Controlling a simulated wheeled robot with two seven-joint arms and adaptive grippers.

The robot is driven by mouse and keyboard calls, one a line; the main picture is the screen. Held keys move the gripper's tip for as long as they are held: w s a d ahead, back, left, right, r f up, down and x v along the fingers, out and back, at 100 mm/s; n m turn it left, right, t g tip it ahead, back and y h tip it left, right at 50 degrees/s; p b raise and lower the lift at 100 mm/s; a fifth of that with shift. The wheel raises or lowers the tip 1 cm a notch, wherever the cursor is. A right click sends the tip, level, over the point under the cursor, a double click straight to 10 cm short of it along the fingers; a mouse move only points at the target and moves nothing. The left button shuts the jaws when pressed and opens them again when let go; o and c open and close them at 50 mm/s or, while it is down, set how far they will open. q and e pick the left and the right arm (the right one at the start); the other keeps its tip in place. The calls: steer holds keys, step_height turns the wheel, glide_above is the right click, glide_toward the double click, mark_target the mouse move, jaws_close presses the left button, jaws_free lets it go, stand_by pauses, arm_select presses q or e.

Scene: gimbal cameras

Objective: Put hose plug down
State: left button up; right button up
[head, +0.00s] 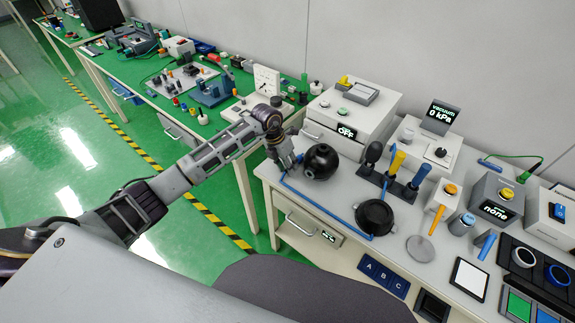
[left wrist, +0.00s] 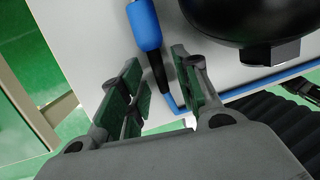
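The hose plug (left wrist: 145,25), a blue cylinder with a black neck, shows at the top of the left wrist view. Its neck points between the fingers of my left gripper (left wrist: 160,92). The fingers are spread, with gaps between them and the plug. The plug appears to lie on the white tabletop; contact is hard to tell. In the head view my left gripper (head: 288,160) is over the bench's left end, beside the black sphere (head: 321,162), and largely covers the plug. The blue hose (head: 325,210) runs along the bench's front edge to a round black dish (head: 374,216). My right gripper is out of view.
Behind the sphere stands a white box (head: 350,108) with an OFF display. A rack of upright handles (head: 390,185) and a vacuum display (head: 440,117) stand to the right. A grey disc (head: 420,248) and trays fill the right front. Another cluttered green bench (head: 150,72) is at left.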

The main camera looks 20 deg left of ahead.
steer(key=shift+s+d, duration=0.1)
arm_select(q)
steer(key=shift+r, duration=0.1)
steer(key=shift+a+r, duration=0.15)
steer(key=shift+r, duration=0.35)
steer(key=v, duration=1.1)
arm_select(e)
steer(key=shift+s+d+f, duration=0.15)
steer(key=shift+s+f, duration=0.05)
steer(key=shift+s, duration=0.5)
